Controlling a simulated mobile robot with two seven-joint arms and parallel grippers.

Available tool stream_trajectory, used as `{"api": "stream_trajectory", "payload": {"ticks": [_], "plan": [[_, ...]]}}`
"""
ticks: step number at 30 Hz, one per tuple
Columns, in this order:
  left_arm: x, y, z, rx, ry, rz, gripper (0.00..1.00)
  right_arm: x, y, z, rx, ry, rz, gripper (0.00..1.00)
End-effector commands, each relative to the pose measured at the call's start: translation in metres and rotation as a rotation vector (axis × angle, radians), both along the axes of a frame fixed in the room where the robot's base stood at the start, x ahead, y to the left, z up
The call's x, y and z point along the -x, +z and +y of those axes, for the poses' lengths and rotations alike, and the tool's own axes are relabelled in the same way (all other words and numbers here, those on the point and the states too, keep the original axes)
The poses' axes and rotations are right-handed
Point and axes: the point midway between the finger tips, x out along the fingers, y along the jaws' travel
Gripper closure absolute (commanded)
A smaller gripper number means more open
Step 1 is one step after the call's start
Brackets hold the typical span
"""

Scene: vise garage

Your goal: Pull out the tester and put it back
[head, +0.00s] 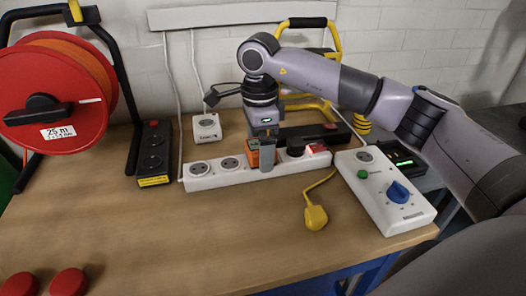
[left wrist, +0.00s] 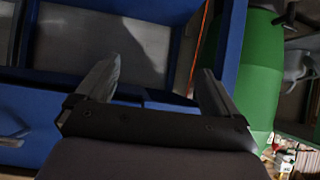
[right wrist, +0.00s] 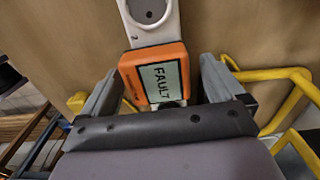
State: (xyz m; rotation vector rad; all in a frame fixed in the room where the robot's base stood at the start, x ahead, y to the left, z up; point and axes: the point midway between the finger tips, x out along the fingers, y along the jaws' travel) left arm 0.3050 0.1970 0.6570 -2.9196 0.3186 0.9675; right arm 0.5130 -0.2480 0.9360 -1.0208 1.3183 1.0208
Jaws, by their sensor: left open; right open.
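The tester (head: 252,154) is a small orange box seated on the white socket strip (head: 224,178). In the right wrist view the tester (right wrist: 133,77) has a screen that reads "FAULT". My right gripper (head: 265,158) is down at the tester and hides part of it. In the right wrist view my right gripper (right wrist: 160,80) is open, with one finger on each side of the tester; I cannot tell whether they touch it. My left gripper (left wrist: 157,82) is open and empty, and shows only in the left wrist view.
A black plug (head: 296,146) and a red piece sit on the strip right of the tester. A yellow plug (head: 315,217) lies in front. A white box with a blue knob (head: 398,192) stands right. A red cable reel (head: 50,95) stands left. The front middle is clear.

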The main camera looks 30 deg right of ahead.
Motion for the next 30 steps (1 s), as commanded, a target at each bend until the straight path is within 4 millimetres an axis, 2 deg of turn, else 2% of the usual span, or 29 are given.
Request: {"api": "stream_trajectory", "payload": {"ticks": [27, 28, 30], "plan": [[-0.0008, 0.0007, 0.0031, -0.006, 0.004, -0.001, 0.05, 0.0028, 0.0000, 0.0006, 0.000, 0.000, 0.000, 0.04], [-0.0008, 0.0007, 0.0031, -0.005, 0.004, -0.001, 0.05, 0.0028, 0.0000, 0.0006, 0.000, 0.000, 0.000, 0.11], [-0.0008, 0.0007, 0.0030, -0.005, 0.004, -0.001, 0.05, 0.0027, 0.0001, 0.0006, 0.000, 0.000, 0.000, 0.34]]}}
